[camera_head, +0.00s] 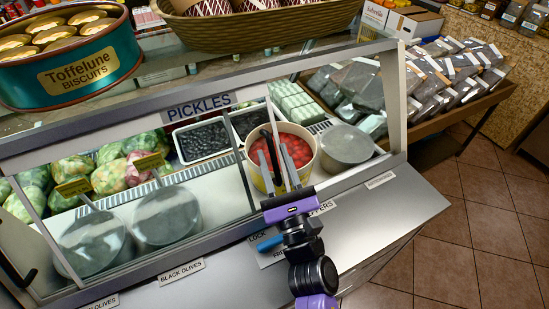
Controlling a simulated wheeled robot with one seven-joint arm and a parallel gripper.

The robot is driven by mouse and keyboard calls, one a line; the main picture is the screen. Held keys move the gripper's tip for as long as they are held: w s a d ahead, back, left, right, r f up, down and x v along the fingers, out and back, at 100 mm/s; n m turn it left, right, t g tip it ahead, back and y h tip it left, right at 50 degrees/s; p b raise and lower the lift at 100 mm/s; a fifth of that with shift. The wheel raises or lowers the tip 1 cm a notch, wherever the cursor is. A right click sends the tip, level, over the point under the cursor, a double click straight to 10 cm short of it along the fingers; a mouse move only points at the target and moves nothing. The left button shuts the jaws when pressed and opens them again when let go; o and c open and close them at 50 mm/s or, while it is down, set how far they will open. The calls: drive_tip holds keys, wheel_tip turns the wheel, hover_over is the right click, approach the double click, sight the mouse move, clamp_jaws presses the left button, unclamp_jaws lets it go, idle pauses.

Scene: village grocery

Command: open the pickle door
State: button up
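The glass-fronted counter case bears a "PICKLES" sign (200,107) on its upper rail. Its slanted glass front is in a pale metal frame (400,105), and the glass looks closed. My gripper (275,160) is in front of the right-hand pane, its two grey fingers pointing up and apart. A thin dark bar (266,140) shows between the fingers; I cannot tell whether it is a door handle or whether they touch it. A blue lever (270,243) is beside the "LOCK" label (257,238), left of my wrist. My gripper hides part of the lower frame and labels.
Behind the glass are a tub of red peppers (298,165), round grey lids (345,146) and olive trays (202,140). A biscuit tin (66,55) and a wicker basket (255,28) stand on top. The tiled floor (480,220) at right is clear.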

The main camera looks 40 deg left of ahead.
drive_tip(key=v, duration=0.8)
drive_tip(key=shift+b, duration=0.4)
drive_tip(key=shift+a, duration=0.1)
drive_tip(key=s+d+m+t+h, duration=0.2)
drive_tip(key=d+m+t+h, duration=0.25)
drive_tip(key=d+m, duration=0.95)
drive_tip(key=s+d+m+t+h, duration=0.25)
drive_tip(key=d+m+h, duration=0.35)
drive_tip(key=m, duration=1.3)
drive_tip(key=s+d+f+m+g+h, duration=0.1)
drive_tip(key=s+d+m+h, duration=0.3)
drive_tip(key=s+d+m, duration=0.4)
drive_tip(key=s+d+f+m+g+h, duration=0.2)
drive_tip(key=s+d+m+h, duration=0.3)
drive_tip(key=s+d+m, duration=0.3)
drive_tip(key=s+d, duration=0.4)
drive_tip(key=d, duration=0.2)
drive_tip(key=shift+f, duration=0.3)
